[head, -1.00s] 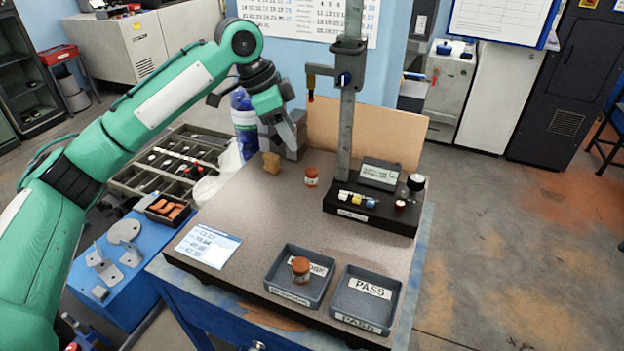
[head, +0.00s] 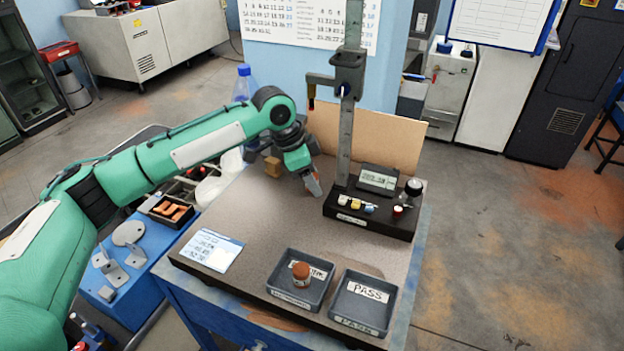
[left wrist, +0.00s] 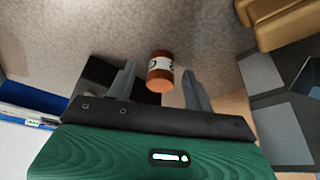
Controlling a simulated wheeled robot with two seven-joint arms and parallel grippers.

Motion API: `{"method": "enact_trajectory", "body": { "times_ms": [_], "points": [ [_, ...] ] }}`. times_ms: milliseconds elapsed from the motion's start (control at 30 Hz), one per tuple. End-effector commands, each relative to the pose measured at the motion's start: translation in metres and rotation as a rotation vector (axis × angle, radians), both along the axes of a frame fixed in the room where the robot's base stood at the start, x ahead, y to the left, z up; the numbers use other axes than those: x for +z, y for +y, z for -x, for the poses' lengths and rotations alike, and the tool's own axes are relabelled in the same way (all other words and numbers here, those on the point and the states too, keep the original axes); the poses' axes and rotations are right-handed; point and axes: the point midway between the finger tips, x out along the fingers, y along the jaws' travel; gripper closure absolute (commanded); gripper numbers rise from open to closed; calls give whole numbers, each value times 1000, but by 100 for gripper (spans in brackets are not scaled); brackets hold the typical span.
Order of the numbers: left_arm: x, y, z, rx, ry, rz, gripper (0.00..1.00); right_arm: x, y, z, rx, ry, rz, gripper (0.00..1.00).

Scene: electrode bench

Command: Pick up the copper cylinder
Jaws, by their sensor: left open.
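A copper cylinder (left wrist: 161,72) with a white label band is on the speckled bench top. In the left wrist view it appears between the two fingers of my left gripper (left wrist: 159,80), with bare space on both sides. The gripper is open and empty. Another copper cylinder (head: 301,271) stands in the left grey tray (head: 275,288). My right gripper is not in view.
The black instrument base (head: 372,222) with its upright post (head: 346,140) stands close right of my gripper. A brown block (head: 273,166) is behind the arm. The PASS tray (head: 358,313) is empty. A paper card (head: 212,250) lies at the bench's left.

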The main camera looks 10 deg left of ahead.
Motion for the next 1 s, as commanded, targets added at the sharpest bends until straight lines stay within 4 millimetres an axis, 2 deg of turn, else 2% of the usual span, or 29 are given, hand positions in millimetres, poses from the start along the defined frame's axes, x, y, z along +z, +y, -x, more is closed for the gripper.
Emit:
{"method": "enact_trajectory", "body": {
  "times_ms": [100,367,733,867,1000],
  "points": [
    [0,0,0,0,0,0,48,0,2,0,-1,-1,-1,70],
    [1,0,0,0,0,1,99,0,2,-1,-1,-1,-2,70],
    [5,0,-1,0,-2,3,100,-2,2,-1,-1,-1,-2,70],
    [14,0,-1,0,-3,3,100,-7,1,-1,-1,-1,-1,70],
    [32,-1,-1,0,-5,4,100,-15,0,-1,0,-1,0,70]
  ]
}}
